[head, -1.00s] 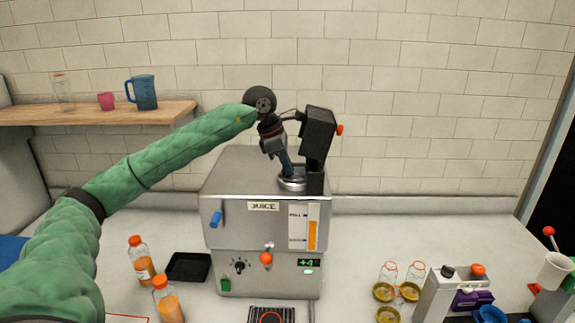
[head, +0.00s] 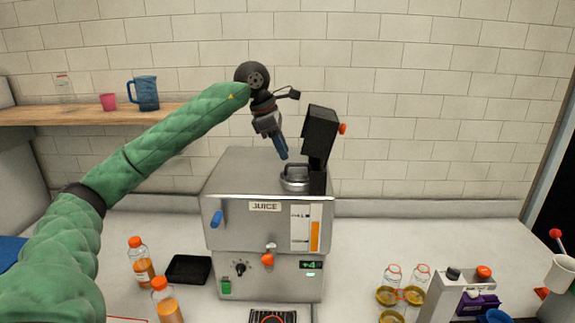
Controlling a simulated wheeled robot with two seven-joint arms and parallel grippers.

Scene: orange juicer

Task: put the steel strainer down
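The steel strainer (head: 296,178) sits on top of the steel juicer (head: 265,208), at the foot of the black upright part. My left gripper (head: 281,153) is above it and slightly to the left, with a visible gap between them. Its fingers point down and it holds nothing that I can see. The fingers overlap from this angle, so their opening does not show. My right gripper is not in view.
The black upright head (head: 319,138) stands just right of the strainer. Orange-capped bottles (head: 140,262) and a black tray (head: 188,269) are on the counter at left. Glass jars (head: 388,285) and a grey device (head: 452,298) are at right. A shelf (head: 75,116) hangs at upper left.

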